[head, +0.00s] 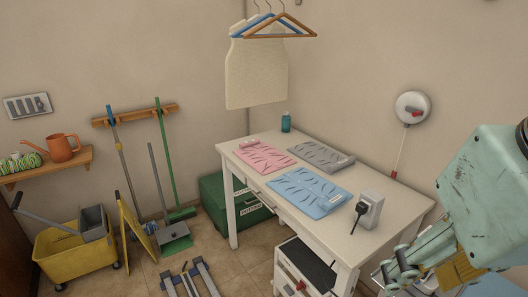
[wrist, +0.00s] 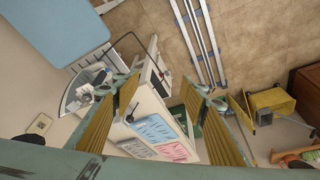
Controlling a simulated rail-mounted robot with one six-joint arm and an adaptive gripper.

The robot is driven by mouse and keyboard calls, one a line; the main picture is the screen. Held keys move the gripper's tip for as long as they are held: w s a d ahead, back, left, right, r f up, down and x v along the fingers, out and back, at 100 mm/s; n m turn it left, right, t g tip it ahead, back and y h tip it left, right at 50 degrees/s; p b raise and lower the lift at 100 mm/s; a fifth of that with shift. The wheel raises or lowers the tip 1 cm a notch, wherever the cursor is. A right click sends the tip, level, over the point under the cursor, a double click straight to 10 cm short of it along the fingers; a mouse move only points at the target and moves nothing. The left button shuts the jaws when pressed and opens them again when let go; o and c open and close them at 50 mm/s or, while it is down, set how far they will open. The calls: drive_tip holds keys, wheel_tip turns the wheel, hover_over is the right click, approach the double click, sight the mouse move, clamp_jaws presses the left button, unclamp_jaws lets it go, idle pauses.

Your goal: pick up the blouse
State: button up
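Three folded garments lie flat on the white table: a pink one (head: 262,157), a grey one (head: 320,156) and a light blue one (head: 310,191). A plain cream garment (head: 256,75) hangs below the hangers on the back wall. I cannot tell which garment is the blouse. My gripper (head: 398,268) is at the lower right in the head view, right of the table and apart from all garments. In the wrist view its fingers (wrist: 160,95) are wide apart with nothing held. The blue (wrist: 155,128) and pink (wrist: 172,150) garments show between them, farther off.
The white table (head: 388,203) carries a teal bottle (head: 286,122) and a small grey-white device (head: 370,210) at its near right end. A green box (head: 215,205) stands under its left end. A yellow mop bucket (head: 72,255) and brooms stand left. Tiled floor lies between.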

drive_tip(key=shift+o, duration=0.9)
drive_tip(key=o, duration=1.4)
